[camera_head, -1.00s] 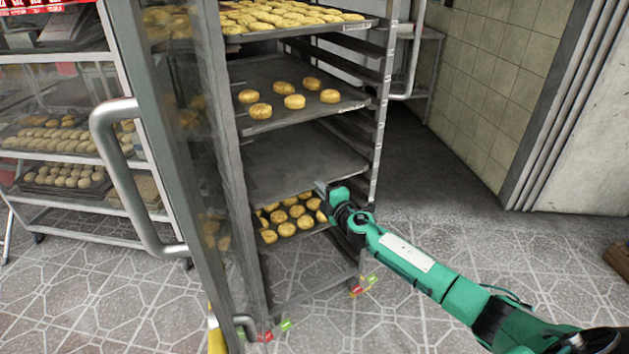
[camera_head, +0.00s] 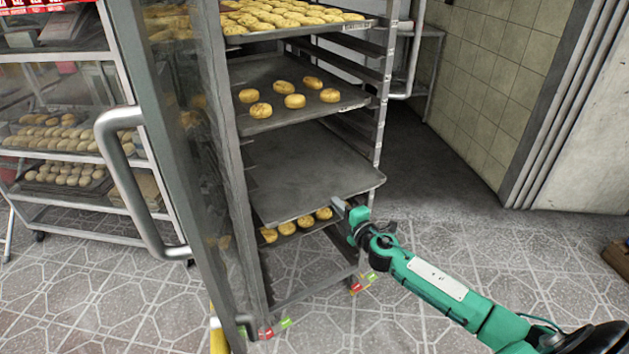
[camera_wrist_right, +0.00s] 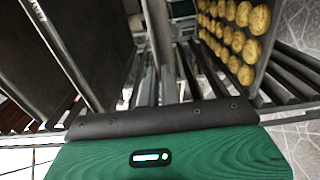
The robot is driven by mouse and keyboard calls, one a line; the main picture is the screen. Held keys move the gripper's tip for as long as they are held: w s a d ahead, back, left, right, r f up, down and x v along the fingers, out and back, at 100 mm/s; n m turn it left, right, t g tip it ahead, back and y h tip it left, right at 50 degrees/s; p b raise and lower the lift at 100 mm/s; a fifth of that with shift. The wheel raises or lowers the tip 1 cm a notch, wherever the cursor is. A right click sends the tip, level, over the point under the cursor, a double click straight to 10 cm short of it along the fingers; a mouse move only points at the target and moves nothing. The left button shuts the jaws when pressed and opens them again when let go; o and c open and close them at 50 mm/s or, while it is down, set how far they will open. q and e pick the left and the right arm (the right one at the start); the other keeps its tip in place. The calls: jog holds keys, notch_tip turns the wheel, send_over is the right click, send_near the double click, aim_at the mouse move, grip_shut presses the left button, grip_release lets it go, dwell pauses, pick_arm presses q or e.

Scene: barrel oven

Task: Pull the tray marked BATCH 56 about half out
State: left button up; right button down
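An empty dark tray (camera_head: 310,168) juts partway out of the rack, between a tray with several round pastries above and another below. I cannot read a BATCH 56 mark on it. My right gripper (camera_head: 342,206) is at this tray's front rim, right of its middle, and appears shut on it; the fingertips are small and partly hidden. In the right wrist view the green gripper body fills the bottom, and its grip on the rim is not clear. My left gripper is not in view.
The upper pastry tray (camera_head: 280,73) and the lower pastry tray (camera_head: 283,237) sit in the same rack. A glass door with a large metal handle (camera_head: 128,180) stands open close on the left.

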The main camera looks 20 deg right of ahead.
jog(key=s+d+b, duration=0.1)
jog(key=s+b, duration=0.1)
jog(key=s, duration=1.3)
jog(key=shift+d+f, duration=0.15)
jog(key=c, duration=1.6)
grip_release()
jog(key=shift+o, duration=0.2)
jog(key=shift+s, duration=0.1)
jog(key=s+b, duration=0.1)
jog(key=s, duration=0.7)
jog(key=shift+d+b, duration=0.35)
jog(key=shift+b, duration=0.05)
